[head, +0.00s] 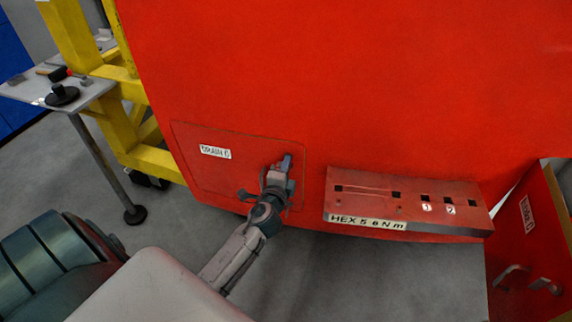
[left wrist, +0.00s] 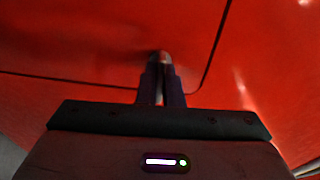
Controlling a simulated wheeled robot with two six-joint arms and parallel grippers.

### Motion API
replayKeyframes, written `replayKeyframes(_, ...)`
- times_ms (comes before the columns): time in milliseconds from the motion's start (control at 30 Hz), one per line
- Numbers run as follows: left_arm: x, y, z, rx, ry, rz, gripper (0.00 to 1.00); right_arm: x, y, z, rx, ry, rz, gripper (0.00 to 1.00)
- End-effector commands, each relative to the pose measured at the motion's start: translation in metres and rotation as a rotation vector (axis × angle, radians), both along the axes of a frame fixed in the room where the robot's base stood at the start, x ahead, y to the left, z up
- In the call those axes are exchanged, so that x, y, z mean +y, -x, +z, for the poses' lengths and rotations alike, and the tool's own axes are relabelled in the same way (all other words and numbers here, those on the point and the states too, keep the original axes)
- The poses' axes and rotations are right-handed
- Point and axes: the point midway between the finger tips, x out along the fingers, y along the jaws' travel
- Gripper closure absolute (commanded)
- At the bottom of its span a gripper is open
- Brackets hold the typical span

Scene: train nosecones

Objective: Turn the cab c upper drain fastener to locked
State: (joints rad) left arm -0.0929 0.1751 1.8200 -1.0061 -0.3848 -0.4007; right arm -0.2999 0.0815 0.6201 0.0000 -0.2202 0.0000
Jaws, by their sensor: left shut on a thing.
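A red drain panel (head: 239,162) labelled "DRAIN C" is outlined low on the red nosecone (head: 330,80). My left gripper (head: 285,167) reaches the panel's right part, near its right edge. In the left wrist view its two dark fingers (left wrist: 162,66) are close together, shut on a small light-coloured piece (left wrist: 164,57) at the panel face. I take this piece to be the drain fastener, but the fingers hide most of it, so its turn cannot be told. My right gripper does not show.
A red ledge (head: 400,202) with square holes and a "HEX 5 6 N m" label juts out right of the panel. A yellow frame (head: 150,158) and a grey side table (head: 88,92) with tools stand at the left. A red panel with handles (head: 528,255) stands at the right.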

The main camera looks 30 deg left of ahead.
Motion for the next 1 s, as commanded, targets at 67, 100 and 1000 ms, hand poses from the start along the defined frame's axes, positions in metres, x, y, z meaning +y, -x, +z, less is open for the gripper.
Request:
replayKeyframes(67,0.0,0.0003,-0.0009,0.007,-0.014,0.001,1.0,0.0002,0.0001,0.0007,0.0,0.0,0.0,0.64)
replayKeyframes(100,0.0,0.0003,-0.001,0.008,-0.019,0.001,1.0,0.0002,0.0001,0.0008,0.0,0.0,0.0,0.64)
replayKeyframes(1000,-0.0006,0.002,-0.0013,0.01,-0.028,0.0,0.72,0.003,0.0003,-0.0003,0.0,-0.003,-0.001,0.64)
